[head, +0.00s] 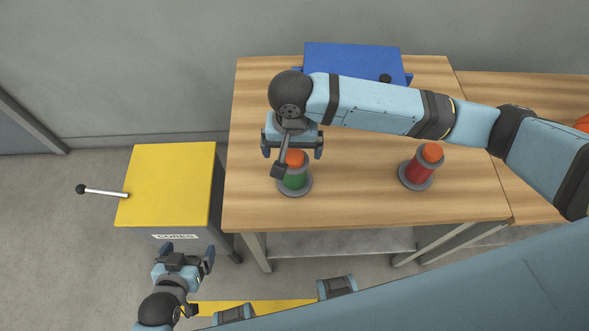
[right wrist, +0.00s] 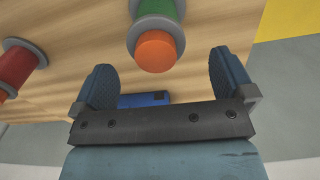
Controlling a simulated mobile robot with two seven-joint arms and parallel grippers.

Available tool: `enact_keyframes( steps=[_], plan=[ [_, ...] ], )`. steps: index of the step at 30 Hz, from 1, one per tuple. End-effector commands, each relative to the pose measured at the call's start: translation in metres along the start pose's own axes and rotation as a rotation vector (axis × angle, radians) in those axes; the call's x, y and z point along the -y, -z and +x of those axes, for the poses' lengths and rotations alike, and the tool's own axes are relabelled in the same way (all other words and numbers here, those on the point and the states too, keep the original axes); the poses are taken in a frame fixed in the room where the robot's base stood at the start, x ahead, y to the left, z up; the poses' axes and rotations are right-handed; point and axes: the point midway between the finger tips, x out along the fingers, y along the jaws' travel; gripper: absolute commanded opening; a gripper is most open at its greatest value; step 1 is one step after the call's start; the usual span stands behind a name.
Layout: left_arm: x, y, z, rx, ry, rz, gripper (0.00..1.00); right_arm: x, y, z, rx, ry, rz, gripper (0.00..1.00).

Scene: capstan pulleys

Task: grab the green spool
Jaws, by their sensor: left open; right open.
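The green spool (head: 296,179) stands upright on the wooden table with grey flanges and an orange top (head: 295,158). In the right wrist view, its green body (right wrist: 172,9) is cut by the top edge, and its orange end shows between and just beyond my fingers. My right gripper (head: 293,150) is open and empty at the spool's far side in the head view; I cannot tell whether it touches. The right gripper (right wrist: 162,72) also shows open in its own wrist view. My left gripper (head: 187,254) is open and empty beside the yellow-topped box.
A red spool (head: 420,170) with an orange top stands to the right on the table (head: 370,208). A blue box (head: 350,60) is at the back. The yellow-topped box (head: 168,185), labelled CORES, has a lever (head: 104,192) on its left. Table between the spools is clear.

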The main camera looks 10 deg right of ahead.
Motion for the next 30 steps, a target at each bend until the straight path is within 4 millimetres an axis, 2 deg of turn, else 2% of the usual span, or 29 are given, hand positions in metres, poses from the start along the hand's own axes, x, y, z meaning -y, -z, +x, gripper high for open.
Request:
enact_keyframes(
  steps=[5,15,23,24,30],
  plan=[
    [0.001,0.0,0.0,0.001,0.001,0.001,1.0,-0.001,0.0,0.012,0.001,-0.001,0.0,1.0],
    [0.001,0.003,-0.002,0.001,0.002,0.002,1.0,-0.006,-0.001,0.057,0.001,0.0,-0.001,1.0],
    [0.001,0.003,-0.002,0.0,0.001,0.002,1.0,-0.005,-0.001,0.061,-0.001,0.001,-0.001,1.0],
    [0.001,0.003,-0.002,0.0,0.001,0.002,1.0,-0.005,-0.001,0.061,-0.001,0.001,-0.001,0.98],
    [0.001,0.003,-0.002,0.0,0.001,0.002,1.0,-0.005,-0.001,0.06,-0.001,0.001,-0.001,0.52]
  ],
)
